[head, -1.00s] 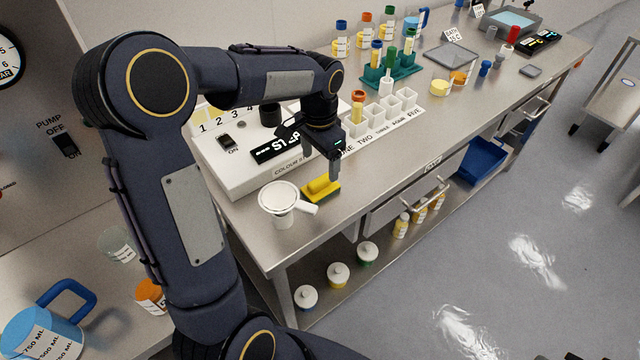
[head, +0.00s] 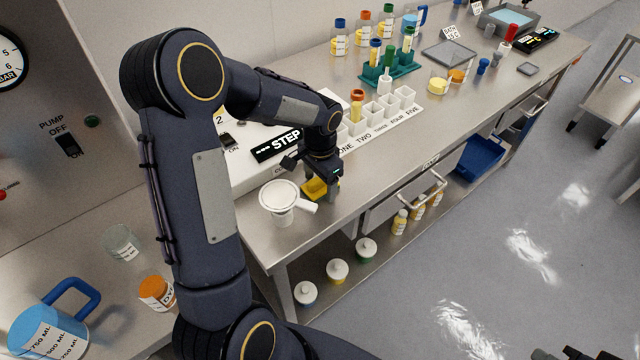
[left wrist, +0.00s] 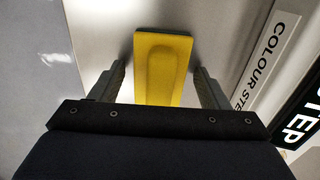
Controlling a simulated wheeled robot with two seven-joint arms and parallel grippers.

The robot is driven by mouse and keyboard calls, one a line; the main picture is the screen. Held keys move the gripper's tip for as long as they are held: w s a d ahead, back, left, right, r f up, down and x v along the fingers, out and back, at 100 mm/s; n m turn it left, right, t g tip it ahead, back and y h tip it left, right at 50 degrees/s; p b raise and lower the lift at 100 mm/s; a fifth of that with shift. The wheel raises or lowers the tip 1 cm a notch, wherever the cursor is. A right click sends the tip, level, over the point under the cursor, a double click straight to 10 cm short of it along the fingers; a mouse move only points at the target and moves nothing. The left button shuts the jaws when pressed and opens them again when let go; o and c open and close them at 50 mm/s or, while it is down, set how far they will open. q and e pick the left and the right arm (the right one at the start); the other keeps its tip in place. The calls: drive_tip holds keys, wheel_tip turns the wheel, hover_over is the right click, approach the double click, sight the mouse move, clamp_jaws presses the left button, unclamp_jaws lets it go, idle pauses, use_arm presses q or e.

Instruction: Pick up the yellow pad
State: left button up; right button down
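In the left wrist view the pad (left wrist: 163,70) lies between the two fingers of my left gripper (left wrist: 160,70). The fingers are apart, with a visible gap on each side of the pad. A dark part at the bottom right edge of the head view looks like my right gripper (head: 572,355), mostly cut off.
The white console with the STEP display (head: 278,144) stands close behind the pad. A row of white cups (head: 385,108) and a green tube rack (head: 390,75) stand further right. The bench's front edge is close to the pad. Bare bench lies to the pad's right.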

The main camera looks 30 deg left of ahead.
use_arm(q)
drive_tip(key=c, duration=0.9)
drive_tip(key=shift+o, duration=0.2)
drive_tip(key=shift+r, duration=0.1)
drive_tip(key=shift+r, duration=0.2)
drive_tip(key=r, duration=0.3)
drive_tip(key=shift+d+r, duration=0.15)
drive_tip(key=shift+d, duration=0.2)
drive_tip(key=s+d+r+b, duration=0.2)
drive_tip(key=d+r, duration=0.7)
drive_tip(key=d, duration=0.4)
drive_tip(key=shift+b, duration=0.4)
